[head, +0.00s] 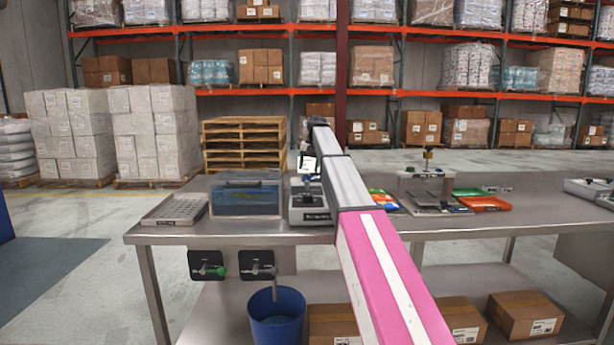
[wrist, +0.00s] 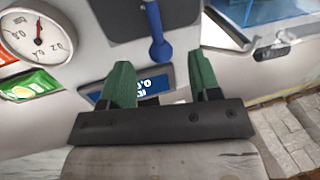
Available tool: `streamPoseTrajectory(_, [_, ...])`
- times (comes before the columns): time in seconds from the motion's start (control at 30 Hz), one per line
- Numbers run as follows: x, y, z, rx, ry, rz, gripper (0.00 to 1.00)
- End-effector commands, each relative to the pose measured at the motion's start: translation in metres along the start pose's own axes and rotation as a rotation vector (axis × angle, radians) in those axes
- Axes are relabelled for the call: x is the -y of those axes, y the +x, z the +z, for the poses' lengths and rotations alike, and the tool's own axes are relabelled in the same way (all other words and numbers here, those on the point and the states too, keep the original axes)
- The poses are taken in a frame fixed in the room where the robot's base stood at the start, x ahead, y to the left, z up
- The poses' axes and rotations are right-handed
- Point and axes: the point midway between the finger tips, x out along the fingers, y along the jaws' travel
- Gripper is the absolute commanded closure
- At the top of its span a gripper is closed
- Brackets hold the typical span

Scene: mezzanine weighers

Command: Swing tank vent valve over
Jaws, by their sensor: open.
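A blue lever (wrist: 157,35) with a rounded end hangs from a dark plate (wrist: 122,18) on a pale panel in the wrist view. No label naming it as the vent valve is readable. My gripper (wrist: 162,72) is open, its green fingers apart and empty. The lever's rounded end shows just beyond the fingertips, between them in the picture; I see no contact. In the head view, a tank (head: 247,198) with blue liquid stands on the bench. My arm hides the gripper there.
A blue bucket (head: 277,318) stands below.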

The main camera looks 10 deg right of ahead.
Motion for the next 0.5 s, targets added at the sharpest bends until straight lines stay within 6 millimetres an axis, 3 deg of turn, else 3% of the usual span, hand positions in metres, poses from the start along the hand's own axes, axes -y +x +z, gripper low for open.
streamPoseTrajectory(0.2, [0.001, -0.04, -0.001, -0.002, -0.001, -0.001, 0.43])
streamPoseTrajectory(0.5, [0.0, -0.059, 0.0, 0.0, -0.001, -0.001, 0.43])
